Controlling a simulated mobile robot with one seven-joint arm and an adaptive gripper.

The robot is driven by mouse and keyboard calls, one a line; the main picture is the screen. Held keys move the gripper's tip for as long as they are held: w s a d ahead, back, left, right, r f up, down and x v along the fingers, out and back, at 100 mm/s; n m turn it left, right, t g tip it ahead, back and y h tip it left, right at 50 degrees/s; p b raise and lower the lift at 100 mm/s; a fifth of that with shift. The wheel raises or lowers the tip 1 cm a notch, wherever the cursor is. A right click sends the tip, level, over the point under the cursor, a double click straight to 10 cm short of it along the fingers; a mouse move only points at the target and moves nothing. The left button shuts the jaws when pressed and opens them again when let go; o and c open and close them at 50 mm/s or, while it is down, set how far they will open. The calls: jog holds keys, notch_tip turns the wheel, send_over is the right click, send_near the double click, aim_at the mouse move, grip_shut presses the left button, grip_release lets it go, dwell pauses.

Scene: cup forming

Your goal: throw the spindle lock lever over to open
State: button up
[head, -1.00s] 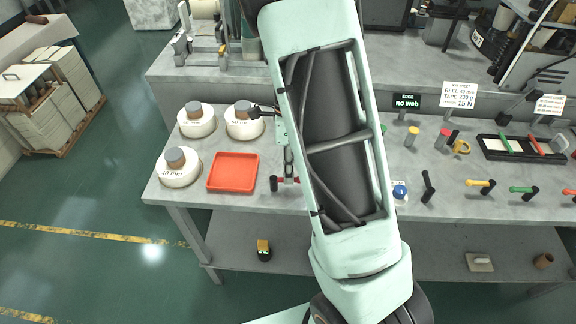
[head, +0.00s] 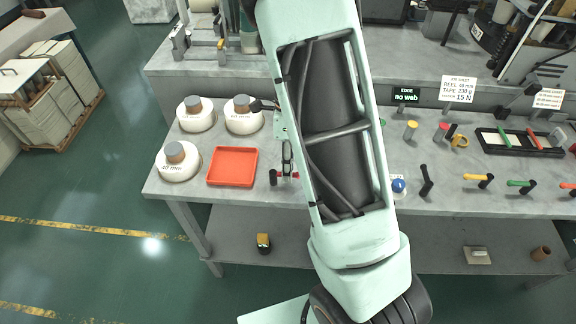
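My pale green arm (head: 365,245) rises through the middle of the head view and covers much of the bench centre. I cannot make out my gripper's fingertips; they are hidden or out of view. Left of the arm, a small grey fitting (head: 287,157) with a short red bar and a dark knob (head: 273,178) stands on the bench, partly covered. I cannot tell which part is the spindle lock lever.
An orange-red tray (head: 232,180) lies left of the arm, near white reels with brown cores (head: 242,119). A black-framed tray (head: 512,150) stands at the right. The green floor at the left front is clear.

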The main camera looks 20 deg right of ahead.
notch_tip(320, 180, up, 12)
jog(key=w+d, duration=0.1)
jog(key=w, duration=0.1)
dwell(0.4)
jog(key=shift+w+f, duration=0.1)
